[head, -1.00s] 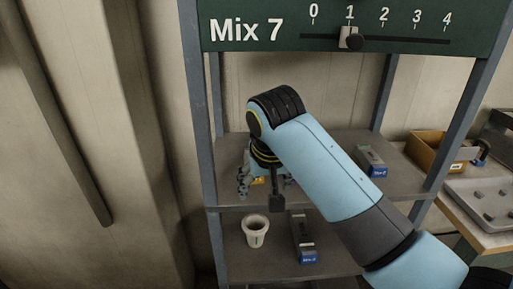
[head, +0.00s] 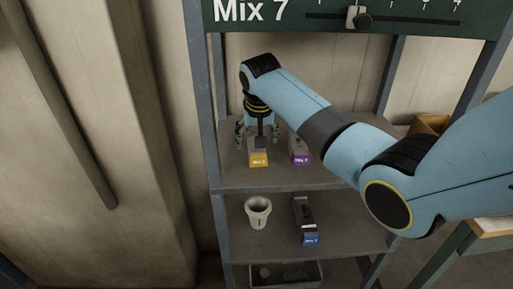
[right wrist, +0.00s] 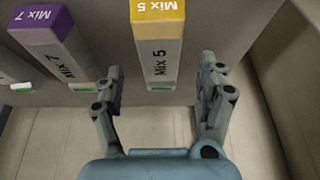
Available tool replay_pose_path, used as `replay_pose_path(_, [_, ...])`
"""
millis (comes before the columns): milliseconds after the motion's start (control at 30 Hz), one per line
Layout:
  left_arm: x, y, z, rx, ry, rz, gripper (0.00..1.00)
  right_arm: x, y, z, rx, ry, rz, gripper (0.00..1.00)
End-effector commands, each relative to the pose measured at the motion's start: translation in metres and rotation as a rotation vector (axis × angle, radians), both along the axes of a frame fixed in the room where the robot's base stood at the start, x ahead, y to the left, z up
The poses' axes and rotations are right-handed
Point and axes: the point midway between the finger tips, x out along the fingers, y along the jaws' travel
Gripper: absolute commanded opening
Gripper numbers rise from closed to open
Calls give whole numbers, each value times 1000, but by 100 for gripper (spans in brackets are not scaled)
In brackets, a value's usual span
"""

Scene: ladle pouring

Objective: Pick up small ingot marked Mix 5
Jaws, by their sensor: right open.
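The small ingot marked Mix 5 is a grey bar with a yellow end (head: 259,160), lying on the upper shelf (head: 340,177). In the right wrist view its grey body (right wrist: 159,62) and yellow end (right wrist: 157,10) show, with Mix 5 readable. My right gripper (head: 258,134) is over the ingot's rear part in the head view, pointing down. In the right wrist view the open fingers (right wrist: 162,70) stand either side of the ingot's end, with gaps on both sides. Their height relative to the ingot is unclear. My left gripper is not in view.
A purple-ended Mix 7 ingot (head: 299,158) lies close to the right. A white cup (head: 257,211) and a blue-ended ingot (head: 305,222) are on the shelf below, with a dark tray (head: 287,283) lower down. Shelf posts (head: 206,120) flank the area.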

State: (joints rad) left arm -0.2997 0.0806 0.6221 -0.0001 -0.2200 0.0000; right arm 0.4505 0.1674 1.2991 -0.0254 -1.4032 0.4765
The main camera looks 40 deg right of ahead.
Motion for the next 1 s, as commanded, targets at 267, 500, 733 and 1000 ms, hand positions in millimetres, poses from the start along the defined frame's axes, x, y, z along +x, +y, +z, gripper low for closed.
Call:
replay_pose_path(267, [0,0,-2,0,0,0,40,9,-5,-23,-1,-3,0,73])
replay_pose_path(500, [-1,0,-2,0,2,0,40,9,-5,-23,-1,-3,1,64])
replay_pose_path(733, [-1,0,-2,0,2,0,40,9,-5,-23,-1,-2,1,34])
replay_pose_path(1000, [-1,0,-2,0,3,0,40,9,-5,-23,-1,-2,1,0])
